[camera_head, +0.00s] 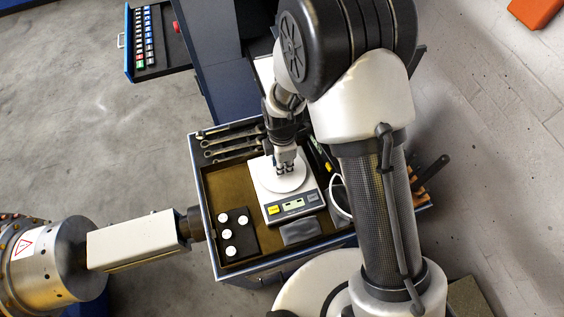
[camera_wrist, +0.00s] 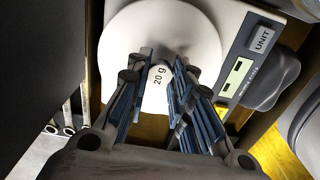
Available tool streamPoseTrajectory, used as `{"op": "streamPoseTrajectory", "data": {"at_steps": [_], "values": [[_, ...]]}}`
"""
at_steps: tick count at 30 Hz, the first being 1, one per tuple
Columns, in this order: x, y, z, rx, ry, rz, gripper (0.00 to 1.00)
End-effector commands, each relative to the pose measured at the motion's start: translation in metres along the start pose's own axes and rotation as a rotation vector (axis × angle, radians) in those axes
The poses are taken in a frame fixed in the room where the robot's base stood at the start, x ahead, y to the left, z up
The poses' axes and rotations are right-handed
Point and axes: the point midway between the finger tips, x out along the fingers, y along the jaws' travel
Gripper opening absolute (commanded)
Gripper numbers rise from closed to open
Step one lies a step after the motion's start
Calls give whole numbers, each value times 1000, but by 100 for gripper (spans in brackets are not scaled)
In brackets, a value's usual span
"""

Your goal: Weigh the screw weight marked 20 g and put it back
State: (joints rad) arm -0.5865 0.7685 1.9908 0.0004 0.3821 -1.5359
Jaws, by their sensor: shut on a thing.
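The white screw weight marked "20 g" (camera_wrist: 158,88) is between the fingers of my gripper (camera_wrist: 162,66) in the wrist view. My gripper (camera_head: 285,166) is shut on it, over the round white pan (camera_head: 290,184) of the scale. The pan also shows in the wrist view (camera_wrist: 190,28). I cannot tell whether the weight touches the pan. The scale (camera_head: 272,203) has a yellow button and a greenish display (camera_head: 294,204), too small to read. A dark weight holder (camera_head: 246,243) left of the scale carries several white-topped weights (camera_head: 228,234).
The scale and holder sit in a tray with a blue-grey rim (camera_head: 205,225). Wrenches (camera_head: 230,142) lie along its back. A dark grey item (camera_head: 301,231) lies before the scale. A white machine arm (camera_head: 135,240) reaches the tray's left side. An open blue drawer (camera_head: 152,40) is behind.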

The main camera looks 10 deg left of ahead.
Motion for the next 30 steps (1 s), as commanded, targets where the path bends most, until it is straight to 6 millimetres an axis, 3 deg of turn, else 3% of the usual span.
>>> {"op": "streamPoseTrajectory", "data": {"at_steps": [5,16,30], "values": [[-7,0,0,0,0,0,0],[-49,0,0,0,0,0,0],[-50,0,0,0,0,0,0]]}}
